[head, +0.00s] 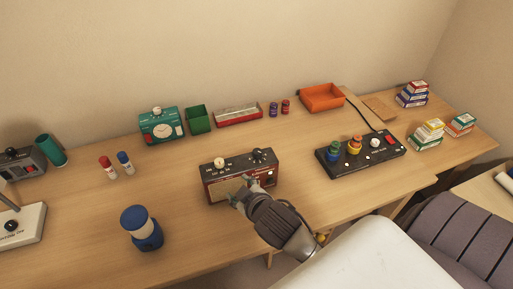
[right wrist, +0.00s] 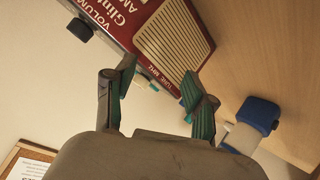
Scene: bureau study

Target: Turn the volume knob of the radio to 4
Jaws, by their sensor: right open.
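The red radio (head: 213,190) stands on the wooden desk, with a cream knob (head: 219,163) at its top left and a black knob (head: 258,156) at its top right. In the right wrist view the radio (right wrist: 143,38) appears tilted, with its grille and a "VOLUME" label; a black knob (right wrist: 80,30) sits beside that label. The knob's setting is too small to read. My right gripper (head: 244,186) is open in front of the radio's face, covering part of it; its spread fingers (right wrist: 160,95) hold nothing. My left gripper is not in view.
A blue lantern (head: 147,240) stands left of my right arm. A black control panel (head: 345,164) with coloured knobs lies to the right. Bare desk lies left of the radio.

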